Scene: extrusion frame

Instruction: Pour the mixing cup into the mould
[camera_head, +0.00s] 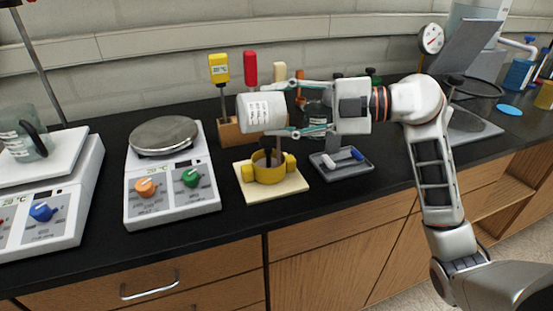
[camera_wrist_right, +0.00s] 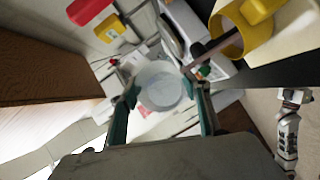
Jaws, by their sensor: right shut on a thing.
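The white mixing cup (camera_head: 256,108) has printed text on its side. It is tipped well over above the mould and also shows in the right wrist view (camera_wrist_right: 161,88). My right gripper (camera_head: 282,111) is shut around it, one finger on each side. The yellow mould (camera_head: 268,173), round with side lugs, sits on a cream board (camera_head: 262,195) just below the cup, apart from it. A thin dark brown column (camera_wrist_right: 208,46) spans between cup and mould; I cannot tell if it is poured liquid. The cup's inside is hidden. My left gripper is not clear in either view.
A hotplate (camera_head: 165,136) stands left of the board, with a scale-like device (camera_head: 50,205) farther left. A grey tray (camera_head: 341,162) with small items lies right. Behind the mould, a wooden block (camera_head: 228,131) holds yellow- and red-handled tools. Bare black counter lies in front.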

